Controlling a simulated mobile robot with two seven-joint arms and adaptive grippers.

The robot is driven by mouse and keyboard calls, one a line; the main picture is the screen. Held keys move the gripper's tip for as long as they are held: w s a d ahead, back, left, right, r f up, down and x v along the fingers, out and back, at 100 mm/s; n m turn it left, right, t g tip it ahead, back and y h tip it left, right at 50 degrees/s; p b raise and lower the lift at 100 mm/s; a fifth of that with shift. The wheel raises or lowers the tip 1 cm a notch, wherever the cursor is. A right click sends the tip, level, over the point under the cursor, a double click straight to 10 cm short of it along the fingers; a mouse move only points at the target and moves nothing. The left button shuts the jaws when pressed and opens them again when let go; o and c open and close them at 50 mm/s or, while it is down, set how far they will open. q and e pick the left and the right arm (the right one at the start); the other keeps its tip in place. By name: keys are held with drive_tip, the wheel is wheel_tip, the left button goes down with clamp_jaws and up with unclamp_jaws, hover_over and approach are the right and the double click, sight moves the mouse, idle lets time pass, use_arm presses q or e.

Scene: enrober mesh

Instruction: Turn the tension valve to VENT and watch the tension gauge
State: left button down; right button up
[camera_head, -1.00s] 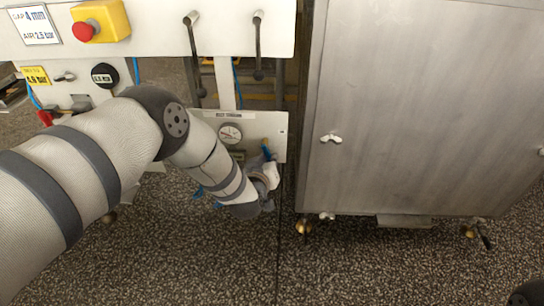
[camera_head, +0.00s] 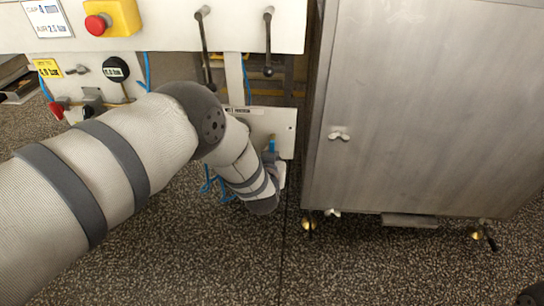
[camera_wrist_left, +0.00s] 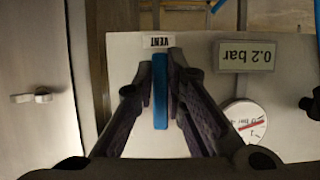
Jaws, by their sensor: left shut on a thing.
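In the left wrist view, which shows the panel upside down, the blue valve handle (camera_wrist_left: 160,92) stands between the fingers of my left gripper (camera_wrist_left: 160,72). The gripper is shut on it. The handle's far end is just below the VENT label (camera_wrist_left: 158,41), in line with it. The tension gauge (camera_wrist_left: 243,120) is partly visible beside the right finger; part of its dial is hidden and its reading is too small to tell. In the head view a bit of the blue handle (camera_head: 271,146) shows beside my left wrist, and my arm hides the gauge.
A 0.2 bar plate (camera_wrist_left: 246,55) is on the valve panel (camera_head: 285,128). A steel cabinet (camera_head: 420,110) stands close on the right. Above are two hanging levers (camera_head: 268,42) and a red emergency button (camera_head: 96,24). Blue hoses (camera_head: 212,182) hang beside my wrist. The front floor is open.

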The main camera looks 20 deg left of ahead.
use_arm(q)
drive_tip(key=shift+a, duration=0.1)
drive_tip(key=c, duration=1.6)
unclamp_jaws()
drive_tip(key=shift+c, duration=0.2)
drive_tip(key=v, duration=1.2)
drive_tip(key=shift+r, duration=0.1)
